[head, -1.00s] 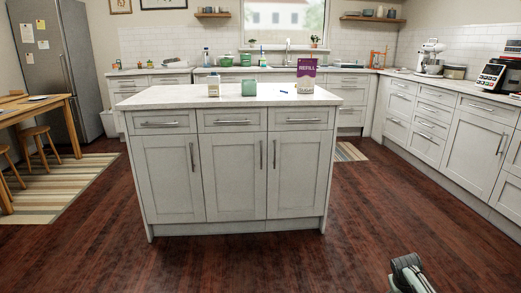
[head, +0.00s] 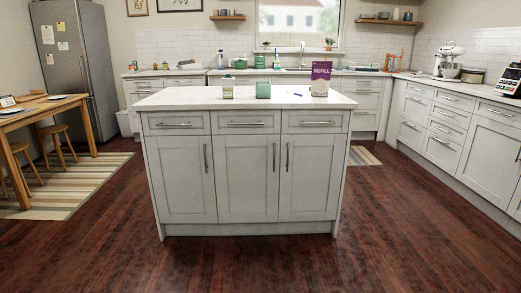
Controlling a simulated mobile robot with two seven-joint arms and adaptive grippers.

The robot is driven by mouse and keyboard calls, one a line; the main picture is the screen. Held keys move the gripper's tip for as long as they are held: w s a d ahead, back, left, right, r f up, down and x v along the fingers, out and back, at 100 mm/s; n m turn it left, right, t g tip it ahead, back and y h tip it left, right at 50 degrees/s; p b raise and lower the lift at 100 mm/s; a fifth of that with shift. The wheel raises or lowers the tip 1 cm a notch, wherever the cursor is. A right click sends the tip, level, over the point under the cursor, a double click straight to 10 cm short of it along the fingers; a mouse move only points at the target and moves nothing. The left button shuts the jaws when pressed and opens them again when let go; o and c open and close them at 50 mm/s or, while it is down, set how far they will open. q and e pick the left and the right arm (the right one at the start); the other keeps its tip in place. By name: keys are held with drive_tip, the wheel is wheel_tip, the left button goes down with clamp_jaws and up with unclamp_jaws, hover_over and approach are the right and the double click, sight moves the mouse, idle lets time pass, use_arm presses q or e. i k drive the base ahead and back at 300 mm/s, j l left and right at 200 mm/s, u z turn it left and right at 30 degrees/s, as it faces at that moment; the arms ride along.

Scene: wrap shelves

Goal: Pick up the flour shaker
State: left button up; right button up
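A white kitchen island (head: 180,98) stands ahead of me with a few items on top. A small pale container with a coloured label (head: 228,91) is on the left of the group. A green canister (head: 263,90) stands just right of it. A purple and white pouch marked REFILL (head: 320,80) stands upright further right. I cannot tell for certain which item is the flour shaker. Neither of my grippers is in the head view.
A small blue item (head: 298,95) lies on the island by the pouch. Counters (head: 460,88) line the back and right. Dark wooden floor in front of the island is clear.

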sight(228, 84)
drive_tip(key=i+j+z, duration=0.25)
drive_tip(key=i, duration=0.7)
drive_tip(key=l, duration=0.1)
